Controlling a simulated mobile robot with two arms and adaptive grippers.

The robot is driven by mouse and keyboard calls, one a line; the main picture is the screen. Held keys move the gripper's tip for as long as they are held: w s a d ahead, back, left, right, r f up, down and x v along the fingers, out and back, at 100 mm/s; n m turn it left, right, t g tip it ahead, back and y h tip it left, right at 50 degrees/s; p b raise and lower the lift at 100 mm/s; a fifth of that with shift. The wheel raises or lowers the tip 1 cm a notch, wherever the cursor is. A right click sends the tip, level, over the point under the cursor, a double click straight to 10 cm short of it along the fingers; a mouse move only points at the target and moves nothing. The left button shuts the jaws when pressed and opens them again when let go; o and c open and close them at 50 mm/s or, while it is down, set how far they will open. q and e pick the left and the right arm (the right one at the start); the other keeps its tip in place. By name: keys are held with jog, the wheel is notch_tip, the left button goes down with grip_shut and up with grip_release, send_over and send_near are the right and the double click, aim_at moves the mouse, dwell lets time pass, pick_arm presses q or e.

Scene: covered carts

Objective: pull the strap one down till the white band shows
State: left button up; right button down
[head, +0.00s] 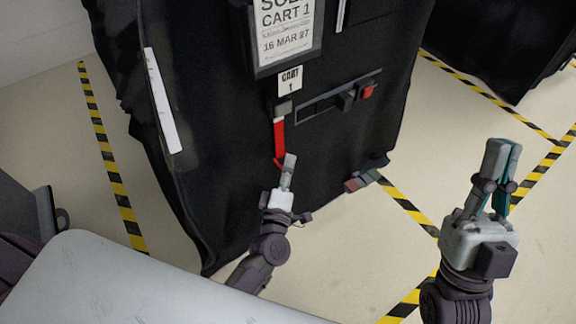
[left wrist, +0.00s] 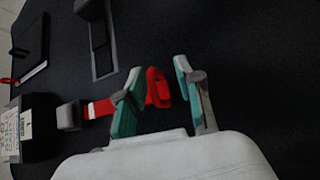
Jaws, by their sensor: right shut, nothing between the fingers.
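In the left wrist view the strap's looped end (left wrist: 157,88) lies between the spread fingers of my left gripper (left wrist: 160,95). Part of the strap is hidden behind one finger, and a small pale mark shows near the buckle (left wrist: 70,115). In the head view my left gripper (head: 289,163) is at the strap's lower end; contact is unclear. My right gripper (head: 502,163) is shut and empty, right of the cart.
A slot with a dark handle and a red block (head: 367,92) is right of the buckle. A sign (head: 285,35) hangs above. A small multicoloured object (head: 362,181) is at the cart's lower edge. Striped tape (head: 112,170) marks the pale floor. Another black covered cart (head: 500,45) stands upper right.

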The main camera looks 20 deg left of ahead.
pick_arm(q)
jog(key=shift+r, duration=0.1)
jog(key=s+d+f, duration=0.1)
jog(key=s, duration=1)
jog(key=shift+s+d+f, duration=0.15)
jog(key=shift+s+f, duration=0.2)
jog(key=shift+s, duration=0.05)
jog(key=shift+r, duration=0.1)
